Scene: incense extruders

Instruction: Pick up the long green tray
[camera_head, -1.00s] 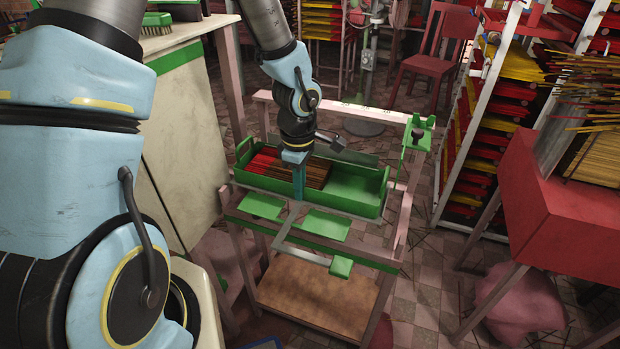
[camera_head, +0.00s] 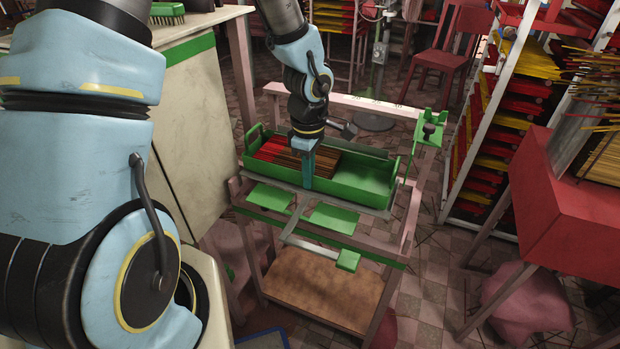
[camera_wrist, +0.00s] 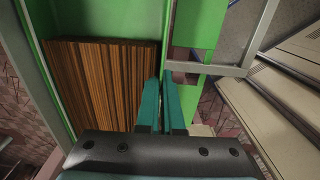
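The long green tray (camera_head: 360,186) is at the pink rack in the head view, with red and brown incense sticks (camera_head: 293,158) in its left and middle part. Its right part is bare. My gripper (camera_head: 308,182) points down at the tray's near long wall. In the wrist view, my gripper's two teal fingers (camera_wrist: 160,105) are close together, one on each side of the green tray's wall (camera_wrist: 167,45), and look shut on it. Brown sticks (camera_wrist: 98,85) lie beside the fingers, inside the tray.
The pink rack (camera_head: 400,110) has a rear bar, green plates (camera_head: 333,218) in front and a wooden lower shelf (camera_head: 325,290). A pale cabinet (camera_head: 190,130) stands close on the left. A red table (camera_head: 560,210) and a stick-filled shelf (camera_head: 500,130) stand on the right.

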